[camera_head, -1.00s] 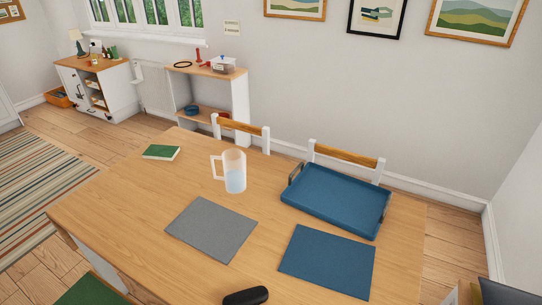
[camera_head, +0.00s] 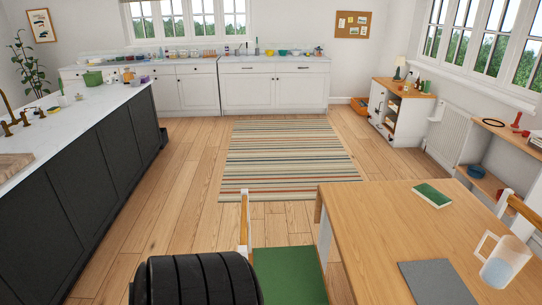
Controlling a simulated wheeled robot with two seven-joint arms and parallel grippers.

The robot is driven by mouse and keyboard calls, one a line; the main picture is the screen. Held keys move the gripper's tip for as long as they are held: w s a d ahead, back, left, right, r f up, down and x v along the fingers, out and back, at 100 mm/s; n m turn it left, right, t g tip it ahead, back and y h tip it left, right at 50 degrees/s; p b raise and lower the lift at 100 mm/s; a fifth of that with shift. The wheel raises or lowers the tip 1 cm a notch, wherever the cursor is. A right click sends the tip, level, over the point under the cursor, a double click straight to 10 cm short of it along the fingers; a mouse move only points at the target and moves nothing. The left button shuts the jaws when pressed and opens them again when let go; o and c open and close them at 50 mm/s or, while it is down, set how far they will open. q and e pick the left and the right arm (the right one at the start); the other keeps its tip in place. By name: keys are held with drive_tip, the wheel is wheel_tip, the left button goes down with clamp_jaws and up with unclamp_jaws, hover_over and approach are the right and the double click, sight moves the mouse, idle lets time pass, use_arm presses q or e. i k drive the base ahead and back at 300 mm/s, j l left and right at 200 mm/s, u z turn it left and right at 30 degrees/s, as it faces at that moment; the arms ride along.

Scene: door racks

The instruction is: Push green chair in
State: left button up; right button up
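The green chair (camera_head: 288,276) is at the bottom centre of the head view, left of the wooden table (camera_head: 375,225). Its green seat shows, with a white and wood upright (camera_head: 244,222) on its left side. Its seat reaches close to the table's left edge, and I cannot tell how far it goes under the top. A black ribbed rounded part at the bottom, probably my own arm, hides part of the chair. Neither of my grippers shows.
A striped rug (camera_head: 285,160) lies on the open wood floor ahead. A dark kitchen island (camera_head: 75,180) stands at the left. On the table are a green book (camera_head: 432,195), a grey mat (camera_head: 436,284) and a pitcher (camera_head: 504,262). Another chair (camera_head: 520,210) is at the right.

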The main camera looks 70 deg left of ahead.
sight(286, 276)
drive_tip(key=k+u, duration=0.2)
drive_tip(key=u, duration=0.2)
drive_tip(key=k+j+u, duration=0.1)
drive_tip(key=u, duration=0.35)
drive_tip(key=i+j+u, duration=0.25)
drive_tip(key=u, duration=0.25)
drive_tip(key=i+j+u, duration=0.3)
drive_tip(key=u, duration=0.2)
drive_tip(key=i, duration=0.05)
